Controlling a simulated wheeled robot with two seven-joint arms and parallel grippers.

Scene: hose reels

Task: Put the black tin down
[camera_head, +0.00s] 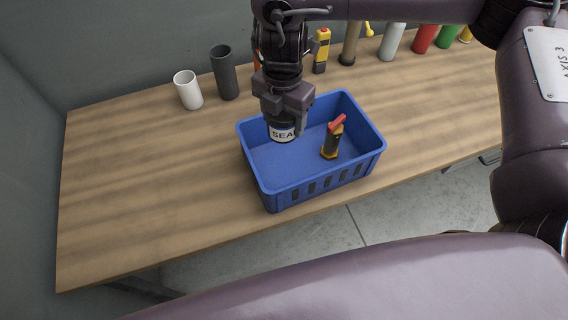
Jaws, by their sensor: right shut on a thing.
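The black tin (283,133) has a white label with dark letters, of which "SEA" can be read. My right gripper (283,118) points down and is shut on it. The tin is over the left back part of the blue crate (269,196); I cannot tell whether it touches the crate floor. The gripper hides the tin's upper part. My left gripper is not in view.
A black and yellow tool with a red top (332,140) stands in the crate's right part. A white cup (188,91), a dark cup (224,73) and several bottles and tools line the table's back edge. The table (130,170) is clear on the left.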

